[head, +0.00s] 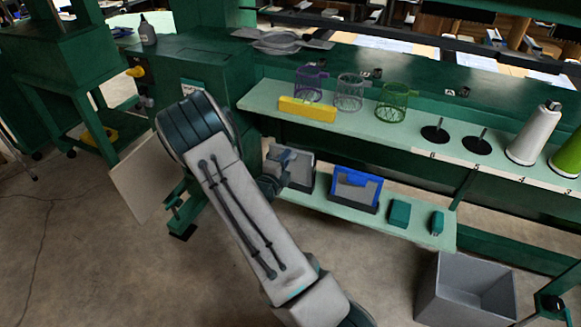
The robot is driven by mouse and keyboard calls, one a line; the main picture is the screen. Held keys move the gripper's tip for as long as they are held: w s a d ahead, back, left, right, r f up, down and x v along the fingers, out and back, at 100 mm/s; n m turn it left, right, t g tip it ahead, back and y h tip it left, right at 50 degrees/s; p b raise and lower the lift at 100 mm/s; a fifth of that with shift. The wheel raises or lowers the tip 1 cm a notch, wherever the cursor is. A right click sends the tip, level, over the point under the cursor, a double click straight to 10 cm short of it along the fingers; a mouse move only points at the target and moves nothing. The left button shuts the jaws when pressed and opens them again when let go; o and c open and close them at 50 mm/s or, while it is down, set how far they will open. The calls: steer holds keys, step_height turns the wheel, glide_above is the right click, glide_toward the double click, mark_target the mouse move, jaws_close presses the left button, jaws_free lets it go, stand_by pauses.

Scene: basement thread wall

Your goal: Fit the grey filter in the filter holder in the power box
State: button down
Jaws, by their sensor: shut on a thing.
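The grey filter (302,172) is a pale grey panel with a darker edge, on the lower shelf at the centre. My gripper (279,163) is at its left side, partly hidden behind my forearm, and is shut on it. I cannot tell whether the filter is clear of the shelf. The green cabinet (217,84) at the left, with a pale panel (146,178) standing out from it like an open door, looks like the power box. My arm covers its front, and the filter holder is not visible.
A blue-framed filter (357,188) stands just right, then small green boxes (399,214). The upper shelf (262,97) holds mesh baskets (350,92), a yellow block (307,109) and thread cones (534,134). A grey bin (440,292) is on the floor at right. Floor is clear at lower left.

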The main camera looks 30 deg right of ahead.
step_height(320, 180, up, 3)
steer(key=shift+f+p, duration=0.1)
steer(key=shift+p, duration=1.15)
steer(key=p+v, duration=0.3)
steer(key=v, duration=1.3)
steer(key=shift+p, duration=0.4)
